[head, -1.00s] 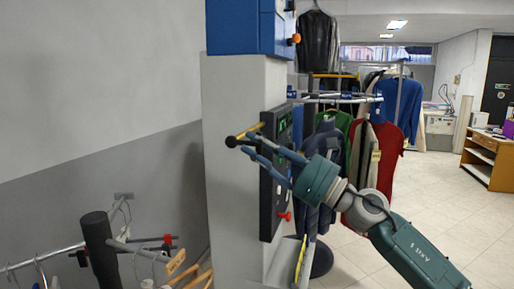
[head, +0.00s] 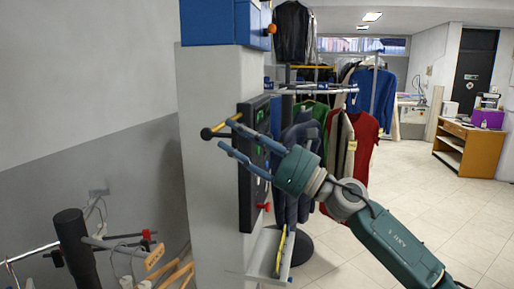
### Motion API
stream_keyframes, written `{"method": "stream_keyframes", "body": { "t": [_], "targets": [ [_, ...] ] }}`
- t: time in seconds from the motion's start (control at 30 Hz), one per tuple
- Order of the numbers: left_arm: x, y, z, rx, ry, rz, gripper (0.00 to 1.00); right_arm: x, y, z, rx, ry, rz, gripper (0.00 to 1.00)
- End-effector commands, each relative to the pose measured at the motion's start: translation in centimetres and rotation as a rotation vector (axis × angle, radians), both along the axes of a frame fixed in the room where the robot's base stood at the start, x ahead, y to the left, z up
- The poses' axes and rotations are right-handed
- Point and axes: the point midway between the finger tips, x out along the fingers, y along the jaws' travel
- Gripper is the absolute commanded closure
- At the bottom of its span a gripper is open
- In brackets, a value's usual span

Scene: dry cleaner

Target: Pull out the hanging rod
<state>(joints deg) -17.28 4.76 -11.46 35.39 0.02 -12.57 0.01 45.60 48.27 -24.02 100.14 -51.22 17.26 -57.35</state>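The hanging rod (head: 234,118) is a short yellow bar with a black ball end (head: 207,133). It sticks out to the left from the dark panel on the grey machine column. My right gripper (head: 227,134) comes in from the right, with its two blue-grey fingers spread apart. The fingertips are close to the rod, just right of the ball; the upper finger overlaps the rod in the picture. I cannot tell whether a finger touches it. Nothing is held between the fingers. My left gripper is not in view.
The grey column (head: 208,190) carries a blue box (head: 222,22) and a red knob (head: 264,207). A black post (head: 72,240) with hooks and hangers stands at lower left. Clothes (head: 366,140) hang behind my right arm. Tiled floor (head: 440,220) is free at right.

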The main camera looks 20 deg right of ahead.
Motion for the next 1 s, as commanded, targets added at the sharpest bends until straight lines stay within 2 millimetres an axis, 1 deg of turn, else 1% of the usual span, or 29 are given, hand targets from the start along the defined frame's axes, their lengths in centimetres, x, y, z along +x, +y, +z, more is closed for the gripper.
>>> {"method": "stream_keyframes", "body": {
  "t": [0.2, 0.5, 0.7, 1.0],
  "targets": [
    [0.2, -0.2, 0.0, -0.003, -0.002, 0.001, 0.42, -2.5, -2.6, -1.8, -0.001, 0.004, -0.005, 0.62],
    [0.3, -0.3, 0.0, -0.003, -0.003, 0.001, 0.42, -5.9, -5.9, -3.6, -0.002, 0.001, -0.002, 0.62],
    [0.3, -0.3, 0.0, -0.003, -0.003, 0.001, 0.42, -7.1, -6.9, -4.0, 0.0, -0.002, -0.002, 0.62],
    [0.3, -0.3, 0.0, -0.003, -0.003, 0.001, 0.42, -7.3, -7.1, -4.1, -0.002, -0.003, 0.0, 0.62]
  ]
}}
